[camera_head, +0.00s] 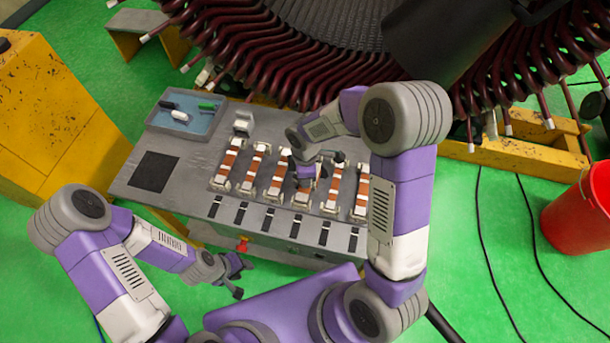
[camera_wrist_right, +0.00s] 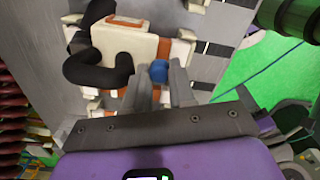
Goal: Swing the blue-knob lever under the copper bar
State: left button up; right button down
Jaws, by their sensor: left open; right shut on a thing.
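My right gripper (camera_head: 308,168) reaches down over the middle of the grey workbench, among several copper-and-white bars (camera_head: 255,163). In the right wrist view its fingertips are shut on a small blue knob (camera_wrist_right: 158,72). The knob sits beside a white block with copper-coloured parts (camera_wrist_right: 125,42), and a black curved part (camera_wrist_right: 88,65) wraps around that block. The lever's arm below the knob is mostly hidden by the fingers. My left gripper (camera_head: 238,277) is open and empty, low in front of the bench's left front edge.
A blue tray (camera_head: 190,130) with small tools stands at the bench's back left, near a black square (camera_head: 153,171). The large stator with its maroon coil ends (camera_head: 300,70) stands behind the bench. A red bucket (camera_head: 575,220) stands at the right. The green floor is mostly open.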

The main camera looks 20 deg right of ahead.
jog(key=c, duration=0.9)
grip_release()
